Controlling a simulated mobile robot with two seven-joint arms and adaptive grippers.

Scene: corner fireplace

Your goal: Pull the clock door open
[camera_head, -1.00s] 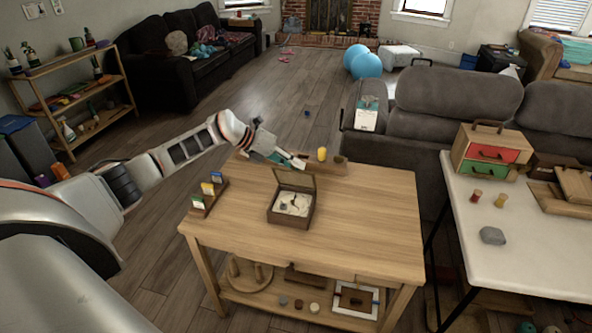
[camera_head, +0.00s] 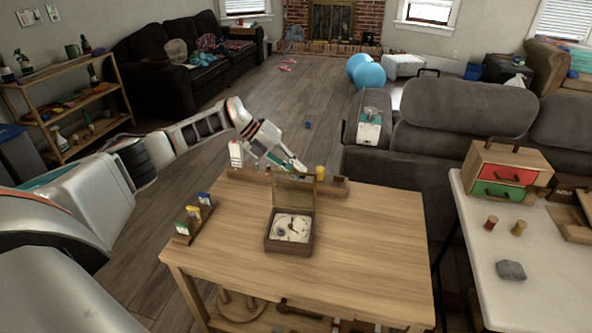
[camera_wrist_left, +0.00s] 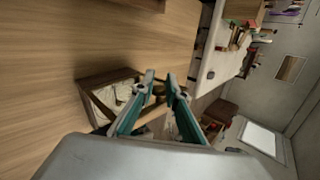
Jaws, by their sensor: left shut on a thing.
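The clock (camera_head: 289,247) is a small brown wooden box on the near wooden table. Its pale face with dark hands shows inside. Its framed door (camera_head: 293,188) stands raised along the far edge, so the clock is open. My left gripper (camera_head: 299,167) is at the top edge of the door, shut on it. In the left wrist view the two teal fingers (camera_wrist_left: 164,82) straddle the wooden frame of the door, and the clock box (camera_wrist_left: 100,88) lies to the left of them. The exact contact is partly hidden by the fingers. My right gripper is not in view.
Behind the clock a low wooden tray (camera_head: 335,188) holds a yellow cylinder (camera_head: 320,173). A rack with small coloured cards (camera_head: 193,214) stands to its left. The table (camera_head: 375,250) is bare to the right. A white table (camera_head: 475,260) stands at the right.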

